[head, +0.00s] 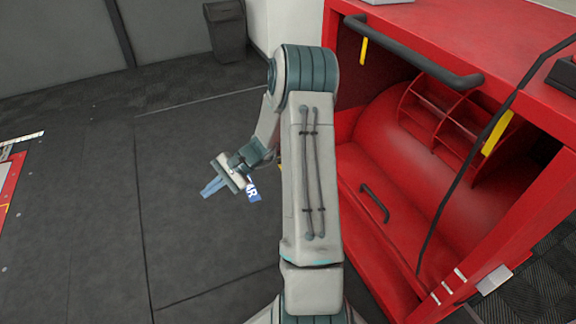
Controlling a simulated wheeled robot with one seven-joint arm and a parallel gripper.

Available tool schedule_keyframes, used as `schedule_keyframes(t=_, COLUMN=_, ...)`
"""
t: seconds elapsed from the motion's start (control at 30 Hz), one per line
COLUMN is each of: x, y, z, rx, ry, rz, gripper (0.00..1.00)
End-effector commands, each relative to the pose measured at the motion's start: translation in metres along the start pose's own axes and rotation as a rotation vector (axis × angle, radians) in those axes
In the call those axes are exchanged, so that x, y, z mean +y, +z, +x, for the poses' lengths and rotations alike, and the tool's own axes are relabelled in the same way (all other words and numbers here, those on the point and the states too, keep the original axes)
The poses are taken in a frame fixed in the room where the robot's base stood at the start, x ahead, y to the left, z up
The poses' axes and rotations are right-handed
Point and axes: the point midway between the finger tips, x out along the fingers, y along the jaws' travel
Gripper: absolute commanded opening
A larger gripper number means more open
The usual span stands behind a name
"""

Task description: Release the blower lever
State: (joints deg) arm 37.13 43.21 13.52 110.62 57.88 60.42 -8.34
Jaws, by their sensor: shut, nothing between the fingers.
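The red blower housing (400,165) stands at the right, with a rounded drum and a slotted grille inside its open frame. Two yellow pieces, one near the upper left (363,50) and one at the right (497,133), hang at its top edge. I cannot tell whether either is the blower lever. My gripper (208,188) is left of the housing, over the dark floor and well apart from it. Its blue-grey fingers are shut and empty, pointing left. My upper arm hides part of the housing's left side, where a small yellow bit shows at its edge.
A black bar handle (415,52) runs along the housing's top edge, and a small black handle (375,203) sits on its lower panel. A black cable (465,165) hangs down in front. A dark bin (226,30) stands at the back wall. The floor (80,190) at left is largely clear.

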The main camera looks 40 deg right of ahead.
Motion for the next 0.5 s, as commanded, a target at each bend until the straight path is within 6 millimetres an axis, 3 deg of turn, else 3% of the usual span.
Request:
schedule_keyframes(t=0.03, x=0.000, y=-0.021, z=-0.003, rx=-0.012, ry=-0.076, rz=0.061, gripper=0.00)
schedule_keyframes(t=0.27, x=0.001, y=-0.109, z=-0.025, rx=-0.039, ry=-0.441, rz=0.294, gripper=0.00)
schedule_keyframes(t=0.5, x=0.035, y=-0.206, z=-0.064, rx=-0.029, ry=-0.855, rz=0.531, gripper=0.00)
